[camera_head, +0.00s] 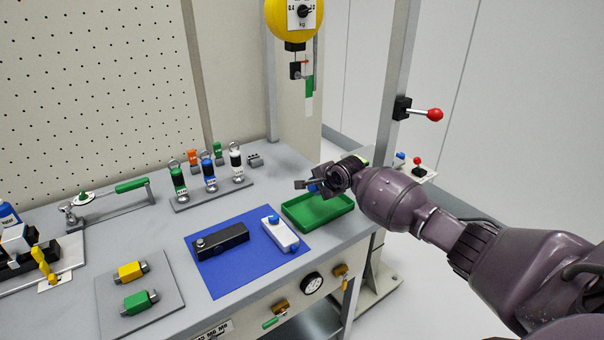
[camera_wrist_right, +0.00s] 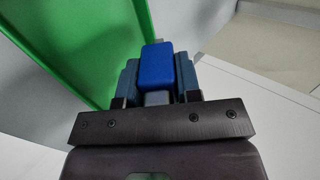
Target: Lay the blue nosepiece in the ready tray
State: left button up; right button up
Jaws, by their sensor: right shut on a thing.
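A small bit of blue shows at the fingertips in the head view; the rest is hidden by the gripper. The green tray also fills the upper left of the right wrist view (camera_wrist_right: 85,45). I see nothing lying in the visible part of the tray. My left gripper is not in view.
A blue mat (camera_head: 225,277) left of the tray bears a black device (camera_head: 222,243) and a white device (camera_head: 280,233). A rack (camera_head: 213,191) with several coloured pieces stands behind. A grey plate (camera_head: 140,305) bears a yellow and a green piece. A yellow balancer (camera_head: 280,18) hangs above.

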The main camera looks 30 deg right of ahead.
jog(key=shift+s+d+r, duration=0.1)
jog(key=shift+d, duration=0.2)
jog(key=shift+d+f+g, duration=0.2)
jog(key=shift+g, duration=0.1)
jog(key=shift+a+f+b, duration=0.15)
jog(key=shift+f+b, duration=0.05)
jog(key=shift+b, duration=0.15)
jog(key=shift+f+b, duration=0.7)
jog(key=shift+f, duration=0.2)
jog(key=shift+f+b, duration=0.85)
jog(key=shift+f, duration=0.1)
jog(key=shift+f+b, duration=0.3)
jog(key=shift+f, duration=0.05)
jog(key=shift+r, duration=0.1)
jog(key=o, duration=1.1)
jog(key=shift+s+r, duration=0.25)
pick_arm(q)
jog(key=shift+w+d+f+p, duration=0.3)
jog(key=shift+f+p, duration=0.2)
jog(key=shift+p, duration=0.9)
pick_arm(e)
jog(key=shift+v, duration=5.05)
